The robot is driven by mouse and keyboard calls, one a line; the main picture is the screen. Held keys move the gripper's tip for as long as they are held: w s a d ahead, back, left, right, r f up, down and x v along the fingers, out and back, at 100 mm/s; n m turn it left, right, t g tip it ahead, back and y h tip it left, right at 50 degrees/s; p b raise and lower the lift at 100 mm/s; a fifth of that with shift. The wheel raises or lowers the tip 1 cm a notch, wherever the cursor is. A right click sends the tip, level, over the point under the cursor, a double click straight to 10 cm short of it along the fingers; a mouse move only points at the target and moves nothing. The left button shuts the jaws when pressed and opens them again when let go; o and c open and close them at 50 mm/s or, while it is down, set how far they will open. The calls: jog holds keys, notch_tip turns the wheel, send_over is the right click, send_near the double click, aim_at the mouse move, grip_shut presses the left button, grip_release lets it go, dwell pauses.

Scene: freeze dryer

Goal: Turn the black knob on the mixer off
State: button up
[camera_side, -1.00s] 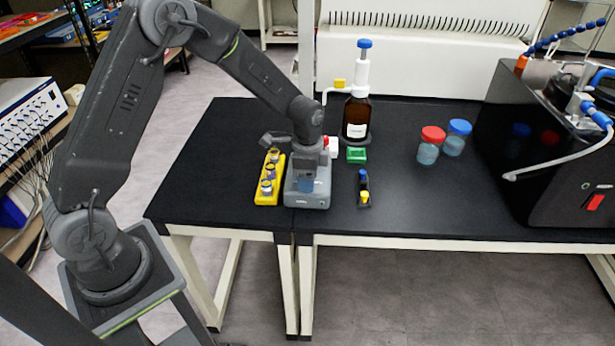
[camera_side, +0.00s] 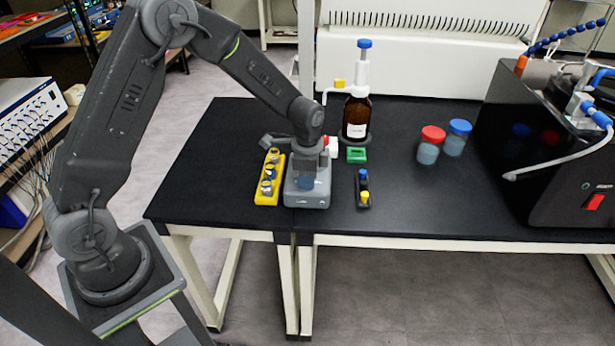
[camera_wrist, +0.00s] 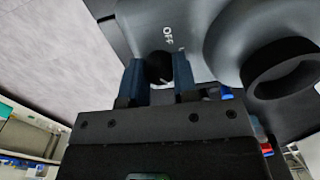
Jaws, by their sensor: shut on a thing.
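The grey mixer (camera_side: 308,195) stands on the black table near the seam, beside the yellow rack. In the wrist view the mixer's grey top (camera_wrist: 205,45) carries the word OFF and a round black cup (camera_wrist: 283,70) at the right. The black knob (camera_wrist: 159,67) sits between my fingers just below the OFF mark. My gripper (camera_wrist: 160,75) is shut on the knob, with one blue finger on each side. In the side view my gripper (camera_side: 306,180) points down at the mixer's front, and the knob is hidden there.
A yellow rack (camera_side: 268,190) with vials is close on the left. A small black holder (camera_side: 364,190) with blue and yellow caps is on the right. A brown bottle (camera_side: 355,117) and a green block (camera_side: 356,155) stand behind. The table's front edge is near.

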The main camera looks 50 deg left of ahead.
jog(key=n, duration=0.6)
jog(key=shift+n, duration=0.4)
jog(key=n, duration=0.3)
jog(key=shift+n, duration=0.3)
jog(key=n, duration=0.3)
jog(key=shift+n, duration=0.3)
jog(key=n, duration=0.5)
jog(key=shift+a+n, duration=0.1)
jog(key=shift+n, duration=2.3)
jog(key=o, duration=0.9)
jog(key=shift+o, duration=0.2)
jog(key=shift+r, duration=0.1)
